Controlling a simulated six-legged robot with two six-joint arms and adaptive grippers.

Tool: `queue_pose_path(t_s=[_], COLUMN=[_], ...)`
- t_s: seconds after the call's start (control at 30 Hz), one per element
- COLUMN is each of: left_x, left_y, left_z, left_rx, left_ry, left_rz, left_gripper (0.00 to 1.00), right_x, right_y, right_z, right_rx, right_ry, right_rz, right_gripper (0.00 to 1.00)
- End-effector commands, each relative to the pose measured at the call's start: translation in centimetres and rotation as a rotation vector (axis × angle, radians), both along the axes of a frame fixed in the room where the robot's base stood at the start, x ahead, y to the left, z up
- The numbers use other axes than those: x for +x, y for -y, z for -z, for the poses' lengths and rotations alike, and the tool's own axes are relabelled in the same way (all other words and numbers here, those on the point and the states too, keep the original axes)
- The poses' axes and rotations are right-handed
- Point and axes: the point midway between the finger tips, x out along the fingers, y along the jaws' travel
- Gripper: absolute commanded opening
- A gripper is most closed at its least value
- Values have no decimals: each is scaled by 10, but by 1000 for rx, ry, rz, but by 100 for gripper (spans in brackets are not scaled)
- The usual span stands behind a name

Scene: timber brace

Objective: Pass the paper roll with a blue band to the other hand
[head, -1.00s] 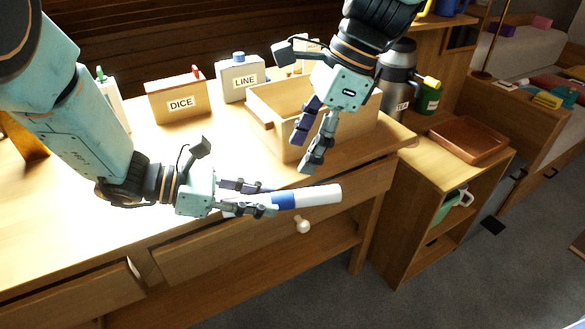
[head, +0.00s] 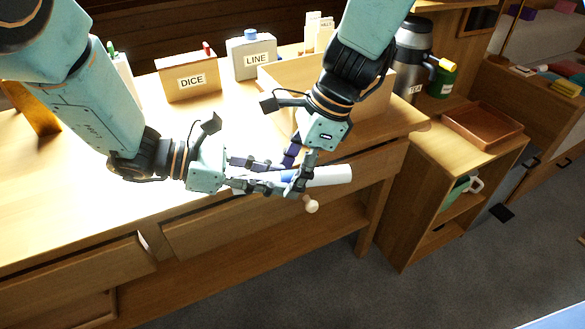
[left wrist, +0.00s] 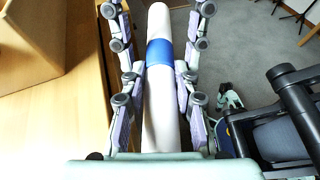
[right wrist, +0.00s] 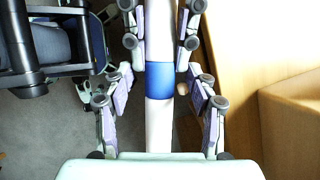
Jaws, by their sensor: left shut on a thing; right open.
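The paper roll (head: 330,176) is a white tube with a blue band, held out level past the front edge of the desk. My left gripper (head: 270,175) is shut on it. In the left wrist view the roll (left wrist: 160,110) runs between the fingers, with its blue band beyond the near finger joints. My right gripper (head: 296,172) is open, with its fingers on either side of the roll near the band. The fingers partly hide the band in the head view.
An open wooden box (head: 275,77) stands on the desk behind my right gripper. A DICE box (head: 190,80) and a LINE container (head: 251,58) stand at the back. A drawer knob (head: 311,204) is just below the roll. A lower shelf with a brown tray (head: 485,128) is at the right.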

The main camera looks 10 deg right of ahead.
Motion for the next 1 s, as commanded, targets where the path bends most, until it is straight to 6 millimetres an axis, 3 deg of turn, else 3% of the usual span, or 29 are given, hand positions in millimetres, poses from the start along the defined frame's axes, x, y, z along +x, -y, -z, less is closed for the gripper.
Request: queue_pose_path(t_s=[0.07, 0.47, 0.5, 0.83, 1.0], left_x=[0, 0, 0, 0, 0], left_y=[0, 0, 0, 0, 0], left_z=[0, 0, 0, 0, 0], left_rx=[0, 0, 0, 0, 0], left_ry=[0, 0, 0, 0, 0], left_rz=[0, 0, 0, 0, 0], left_gripper=[0, 0, 0, 0, 0], right_x=[0, 0, 0, 0, 0], right_y=[0, 0, 0, 1, 6], right_z=[0, 0, 0, -2, -16], right_rx=[0, 0, 0, 1, 3], right_ry=[0, -1, -1, 0, 2], right_rz=[0, 0, 0, 0, 0], right_gripper=[56, 22, 57, 57, 57])
